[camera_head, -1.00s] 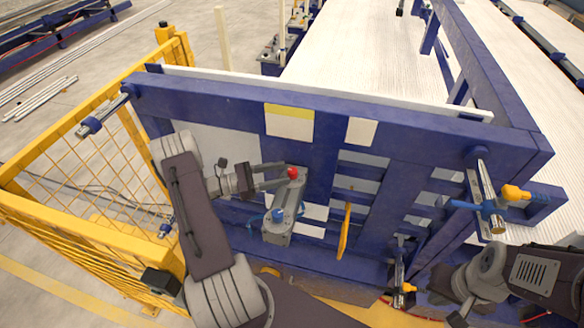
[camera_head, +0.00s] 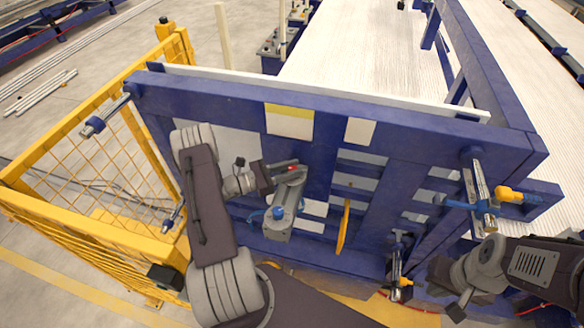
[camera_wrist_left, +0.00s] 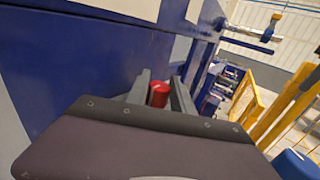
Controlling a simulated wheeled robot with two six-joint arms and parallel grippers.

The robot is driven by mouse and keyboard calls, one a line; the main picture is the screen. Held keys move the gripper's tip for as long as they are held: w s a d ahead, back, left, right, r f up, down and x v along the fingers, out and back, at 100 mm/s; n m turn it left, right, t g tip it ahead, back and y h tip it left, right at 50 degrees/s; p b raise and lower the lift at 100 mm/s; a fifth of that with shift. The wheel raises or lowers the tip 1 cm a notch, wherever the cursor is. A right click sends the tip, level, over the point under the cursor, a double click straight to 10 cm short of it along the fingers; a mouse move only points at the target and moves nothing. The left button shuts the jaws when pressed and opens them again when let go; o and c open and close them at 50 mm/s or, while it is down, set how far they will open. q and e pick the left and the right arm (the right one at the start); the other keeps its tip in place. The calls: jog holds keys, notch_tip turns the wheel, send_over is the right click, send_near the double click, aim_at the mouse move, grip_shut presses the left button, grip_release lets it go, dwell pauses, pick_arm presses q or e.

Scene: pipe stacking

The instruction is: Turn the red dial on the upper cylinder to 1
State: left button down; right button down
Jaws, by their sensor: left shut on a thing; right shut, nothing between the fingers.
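The red dial (camera_head: 292,168) sits at the top of the grey upper cylinder (camera_head: 286,196) on the blue frame. In the head view it is mostly covered by my left gripper (camera_head: 287,167), which is shut on it from the left. In the left wrist view the red dial (camera_wrist_left: 158,94) shows between the two grey fingers. The number it points at cannot be read. A blue dial (camera_head: 278,213) sits lower on the same grey body. My right gripper (camera_head: 456,305) is low at the right, away from the dials, shut and empty.
The blue frame (camera_head: 220,105) spans the middle. A yellow mesh fence (camera_head: 75,215) stands at the left. A yellow handle (camera_head: 343,228) is just right of the cylinder. A rod with an orange end (camera_head: 508,193) sticks out at the right.

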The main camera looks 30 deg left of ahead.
pick_arm(q)
jog(key=shift+n+t+y, duration=1)
jog(key=shift+n+y, duration=0.1)
jog(key=shift+y, duration=0.3)
jog(key=c, duration=1.2)
grip_release()
jog(key=shift+o, duration=0.5)
jog(key=shift+w+d, duration=0.1)
jog(key=b+v, duration=0.2)
jog(key=v, duration=0.7)
jog(key=shift+b, duration=0.35)
